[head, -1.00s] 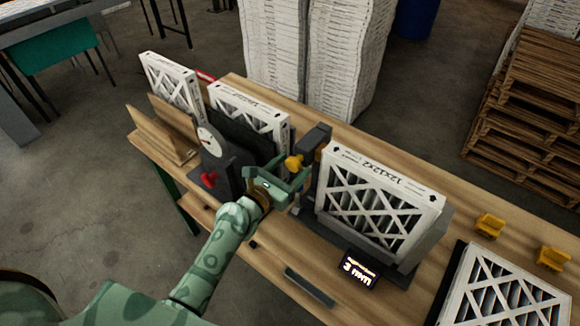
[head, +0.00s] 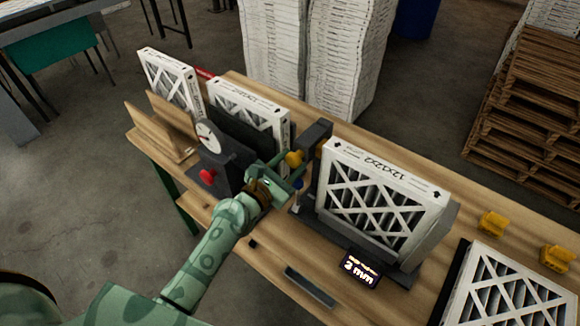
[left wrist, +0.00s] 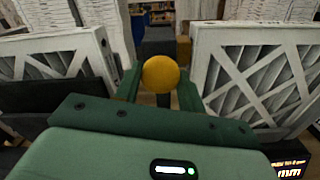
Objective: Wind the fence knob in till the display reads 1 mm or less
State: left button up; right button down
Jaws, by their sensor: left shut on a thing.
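The yellow fence knob (head: 294,159) sits by a dark upright block (head: 316,137) left of a boxed filter. My left gripper (head: 288,170) is shut on the knob, its green fingers on either side. In the left wrist view the round knob (left wrist: 161,74) shows between the fingertips. The display (head: 361,268) stands at the bench's front edge and appears to read 3 mm; its digits are small. In the left wrist view the display (left wrist: 290,166) is cut off, with only "mm" clear. My right gripper is not in view.
A white-framed filter (head: 385,195) stands right of the gripper in a dark holder. Another filter (head: 248,108) and a grey dial gauge stand (head: 222,160) with a red knob are on the left. Yellow clips (head: 491,223) and another filter (head: 508,285) are at right.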

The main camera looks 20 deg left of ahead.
pick_arm(q)
jog(key=m+b, duration=0.1)
jog(key=m, duration=0.2)
jog(key=shift+m, duration=0.4)
jog(key=m, duration=0.4)
jog(key=shift+m, duration=0.3)
jog(key=o, duration=1)
jog(key=shift+c, duration=0.2)
jog(key=shift+s+a, duration=0.2)
jog(key=shift+s, duration=0.2)
jog(key=b+v, duration=0.2)
jog(key=v, duration=1.3)
jog(key=shift+s+b, duration=0.2)
jog(key=shift+b, duration=0.2)
